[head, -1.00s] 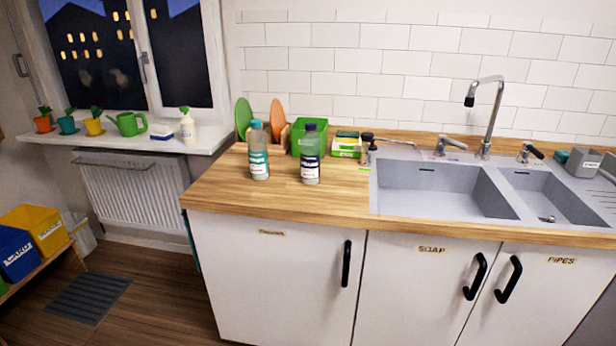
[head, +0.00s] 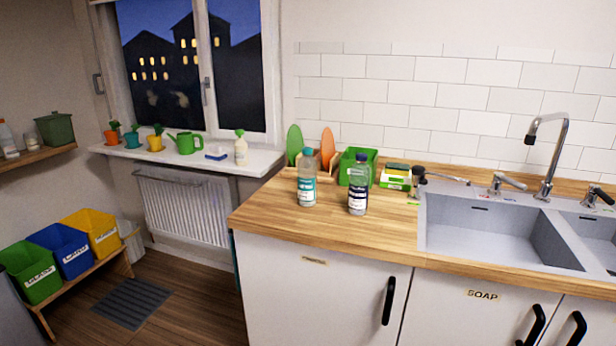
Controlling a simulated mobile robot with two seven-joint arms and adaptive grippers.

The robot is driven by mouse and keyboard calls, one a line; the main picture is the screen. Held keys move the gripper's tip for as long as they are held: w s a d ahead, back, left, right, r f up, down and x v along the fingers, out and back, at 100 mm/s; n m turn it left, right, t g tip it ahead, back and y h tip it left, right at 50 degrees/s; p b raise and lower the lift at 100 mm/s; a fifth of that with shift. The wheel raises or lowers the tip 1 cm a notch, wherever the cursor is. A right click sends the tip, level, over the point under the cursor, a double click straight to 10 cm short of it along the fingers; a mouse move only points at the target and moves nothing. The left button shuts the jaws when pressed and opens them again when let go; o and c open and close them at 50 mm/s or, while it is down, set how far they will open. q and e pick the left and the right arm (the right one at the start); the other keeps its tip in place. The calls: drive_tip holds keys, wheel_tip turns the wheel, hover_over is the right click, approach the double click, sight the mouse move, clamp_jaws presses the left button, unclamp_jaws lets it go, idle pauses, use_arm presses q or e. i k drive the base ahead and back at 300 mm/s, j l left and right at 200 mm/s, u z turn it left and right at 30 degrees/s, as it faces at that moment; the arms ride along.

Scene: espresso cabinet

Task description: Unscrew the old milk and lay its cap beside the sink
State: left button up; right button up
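Two clear bottles stand upright on the wooden counter (head: 290,230), left of the sink. One bottle has a teal cap and a teal and white label (head: 307,185). The other bottle has a dark blue cap and a dark and white label (head: 358,192). Both caps are on. I cannot read the labels well enough to tell which is the old milk. The grey sink (head: 490,230) is set into the counter at the right, with bare wood between it and the bottles. Neither of my grippers shows.
A green box (head: 357,160), upright boards (head: 294,143) and a small green and yellow box (head: 396,178) stand behind the bottles. The windowsill (head: 130,153) holds pots and a watering can (head: 186,143). Colored bins (head: 62,250) stand low at left. The counter's front left is clear.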

sight(307, 166)
drive_tip(key=i+j+z, duration=0.2)
drive_tip(key=j, duration=0.35)
drive_tip(key=j+z, duration=0.2)
drive_tip(key=j, duration=0.35)
drive_tip(key=i+j+z, duration=0.2)
drive_tip(key=j, duration=0.4)
drive_tip(key=k, duration=0.05)
